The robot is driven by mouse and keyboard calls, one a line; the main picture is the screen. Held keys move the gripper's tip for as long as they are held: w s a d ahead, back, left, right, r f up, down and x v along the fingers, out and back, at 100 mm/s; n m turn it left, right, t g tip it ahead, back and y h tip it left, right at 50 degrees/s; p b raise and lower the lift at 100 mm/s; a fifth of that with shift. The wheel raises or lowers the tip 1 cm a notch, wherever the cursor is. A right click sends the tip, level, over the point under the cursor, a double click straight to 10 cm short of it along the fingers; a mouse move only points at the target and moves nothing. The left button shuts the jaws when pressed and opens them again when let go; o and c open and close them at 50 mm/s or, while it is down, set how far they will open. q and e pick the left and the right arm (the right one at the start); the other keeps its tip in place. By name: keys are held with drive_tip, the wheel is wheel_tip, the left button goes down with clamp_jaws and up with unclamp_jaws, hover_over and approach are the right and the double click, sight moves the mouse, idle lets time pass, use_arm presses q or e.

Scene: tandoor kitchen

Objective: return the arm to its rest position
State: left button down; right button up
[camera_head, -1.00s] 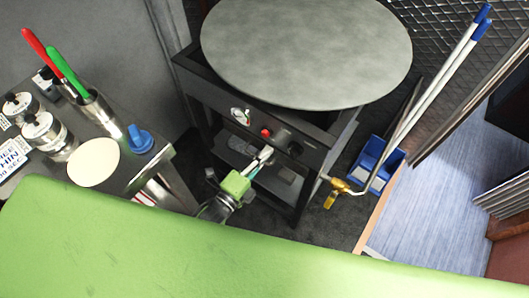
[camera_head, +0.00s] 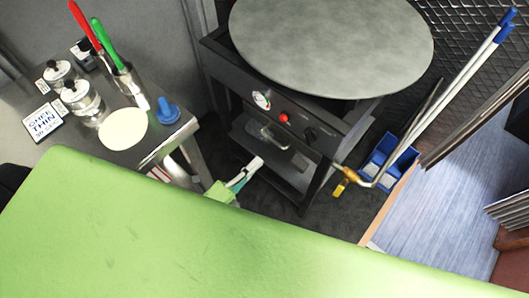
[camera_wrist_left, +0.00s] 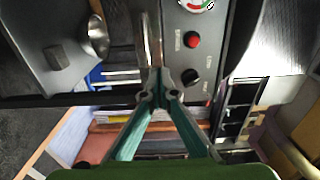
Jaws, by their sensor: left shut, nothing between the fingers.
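My left gripper (camera_head: 250,170) shows in the head view below and in front of the black stove (camera_head: 340,139). It is shut and empty, its pale fingertips pointing up and right. Most of my left arm behind it is hidden by a large green surface of my own body in the foreground. In the left wrist view the gripper's fingers (camera_wrist_left: 160,88) meet at their tips. Beyond them is the stove's front panel with a red button (camera_wrist_left: 193,40) and a black knob (camera_wrist_left: 189,77). My right gripper is not seen.
A round grey plate (camera_head: 335,45) tops the stove. At left, a steel table (camera_head: 169,138) carries jars, a flat dough disc (camera_head: 123,129) and a blue tool (camera_head: 168,110). A blue bin (camera_head: 378,164) and long poles stand at right. Dark floor lies between table and stove.

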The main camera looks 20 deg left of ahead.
use_arm(q)
drive_tip(key=s+a+f+n+g+y, duration=0.2)
drive_tip(key=s+f+n, duration=0.1)
drive_tip(key=f, duration=0.5)
drive_tip(key=s+a+f+n+g+y, duration=0.1)
drive_tip(key=s+a+f+n+g, duration=0.2)
drive_tip(key=f, duration=0.4)
drive_tip(key=s+f+n+g+y, duration=0.2)
drive_tip(key=s+f+n, duration=0.2)
drive_tip(key=f, duration=0.4)
drive_tip(key=s+a+f+n+g+y, duration=0.1)
drive_tip(key=s+f+n+g, duration=0.3)
drive_tip(key=s+f, duration=0.3)
drive_tip(key=s+a+f+n+g+y, duration=0.1)
drive_tip(key=s+f+n+g, duration=0.3)
drive_tip(key=s, duration=1.1)
wheel_tip(320, 180, down, 3)
drive_tip(key=shift+s+a+r+n+g, duration=0.1)
drive_tip(key=shift+s+a+n+g, duration=0.35)
drive_tip(key=shift+n, duration=0.55)
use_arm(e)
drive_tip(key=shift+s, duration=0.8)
use_arm(q)
drive_tip(key=shift+a, duration=0.1)
